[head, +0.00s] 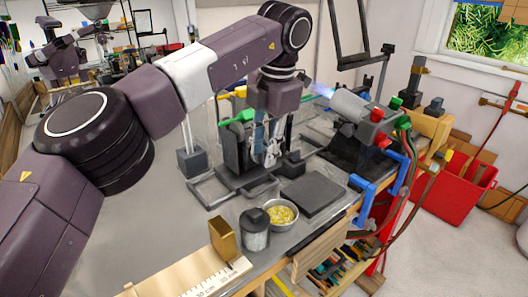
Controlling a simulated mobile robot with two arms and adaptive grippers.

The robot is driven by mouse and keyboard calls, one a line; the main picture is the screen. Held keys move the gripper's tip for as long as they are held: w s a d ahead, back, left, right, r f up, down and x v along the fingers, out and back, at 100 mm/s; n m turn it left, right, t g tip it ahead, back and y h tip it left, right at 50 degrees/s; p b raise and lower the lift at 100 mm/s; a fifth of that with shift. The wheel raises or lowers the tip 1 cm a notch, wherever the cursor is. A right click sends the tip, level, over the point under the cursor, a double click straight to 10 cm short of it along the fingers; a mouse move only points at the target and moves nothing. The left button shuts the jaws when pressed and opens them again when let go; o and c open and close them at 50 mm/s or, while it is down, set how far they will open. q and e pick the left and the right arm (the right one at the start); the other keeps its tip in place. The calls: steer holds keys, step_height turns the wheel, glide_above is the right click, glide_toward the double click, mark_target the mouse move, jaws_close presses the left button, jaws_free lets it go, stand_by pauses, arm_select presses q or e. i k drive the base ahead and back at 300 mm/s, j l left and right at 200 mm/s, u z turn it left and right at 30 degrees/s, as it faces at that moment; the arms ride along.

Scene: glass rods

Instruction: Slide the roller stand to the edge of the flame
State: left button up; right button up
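The roller stand (231,150) is a dark upright block on a low frame base on the grey bench top. A green piece shows at its top left. My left gripper (269,158) points down at the right side of the stand, its fingers overlapping it in the head view. I cannot tell whether the fingers touch the stand or how far apart they are. The pale blue flame (321,90) comes out of the left end of the grey torch (351,106), to the upper right of the gripper. My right gripper is not in view.
A dark flat plate (313,196), a bowl of yellow bits (281,215) and a dark jar (255,230) stand nearer the front. Hoses hang right of the torch. A red bin (454,185) stands beyond the bench.

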mark_target(253, 177)
steer(key=k, duration=1)
